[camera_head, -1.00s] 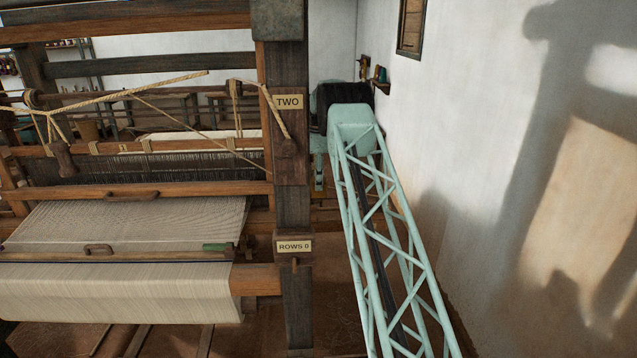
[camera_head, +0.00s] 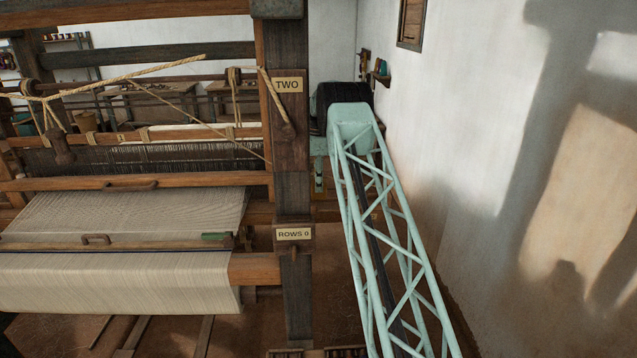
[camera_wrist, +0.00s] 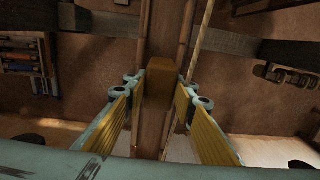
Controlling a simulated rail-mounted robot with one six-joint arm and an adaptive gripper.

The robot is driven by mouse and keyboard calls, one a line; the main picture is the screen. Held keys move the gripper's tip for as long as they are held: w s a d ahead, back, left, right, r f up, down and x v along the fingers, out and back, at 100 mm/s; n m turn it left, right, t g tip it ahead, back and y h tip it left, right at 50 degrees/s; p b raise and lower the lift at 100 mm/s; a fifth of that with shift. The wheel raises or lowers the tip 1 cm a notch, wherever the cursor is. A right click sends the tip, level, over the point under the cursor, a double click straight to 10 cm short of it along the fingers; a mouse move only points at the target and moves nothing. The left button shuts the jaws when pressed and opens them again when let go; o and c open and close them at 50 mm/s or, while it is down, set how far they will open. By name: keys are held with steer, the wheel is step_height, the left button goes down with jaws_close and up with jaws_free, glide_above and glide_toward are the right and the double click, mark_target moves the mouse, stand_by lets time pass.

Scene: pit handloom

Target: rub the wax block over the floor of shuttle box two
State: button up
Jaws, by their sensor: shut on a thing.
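My gripper (camera_wrist: 160,90) shows in the wrist view, with a yellow-padded finger on each side of an amber-brown block (camera_wrist: 158,82), which looks like the wax block. It is shut on this block. A long brown wooden piece (camera_wrist: 153,130) runs below the block and toward the camera; I cannot tell whether the block touches it or whether it is the floor of shuttle box two. In the head view, a plate marked TWO (camera_head: 288,86) is on the loom's dark post. My arm hides what lies behind it, and neither my gripper nor the block shows there.
The loom's cloth (camera_head: 110,280) and beams fill the left of the head view. A plate marked ROWS 0 (camera_head: 293,234) is low on the post. A white wall (camera_head: 470,120) stands close to the right. A thin rod (camera_wrist: 201,40) slants beside the block in the wrist view.

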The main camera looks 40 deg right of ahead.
steer(key=shift+f+b, duration=0.5)
steer(key=shift+f, duration=1.3)
steer(key=shift+f, duration=0.55)
stand_by(0.3)
steer(key=shift+s+d, duration=0.1)
steer(key=shift+d, duration=0.05)
steer(key=shift+s+d, duration=0.65)
steer(key=shift+d, duration=0.2)
steer(key=shift+s+d, duration=0.6)
steer(key=shift+d, duration=0.2)
steer(key=shift+d, duration=0.1)
steer(key=shift+s+d, duration=0.7)
steer(key=shift+d, duration=0.2)
steer(key=shift+s+d, duration=0.65)
steer(key=shift+d, duration=0.2)
steer(key=shift+d, duration=0.1)
steer(key=shift+s+d+r, duration=0.1)
steer(key=shift+s+d, duration=0.55)
steer(key=shift+d, duration=0.25)
steer(key=shift+s+d, duration=0.6)
steer(key=shift+d, duration=0.25)
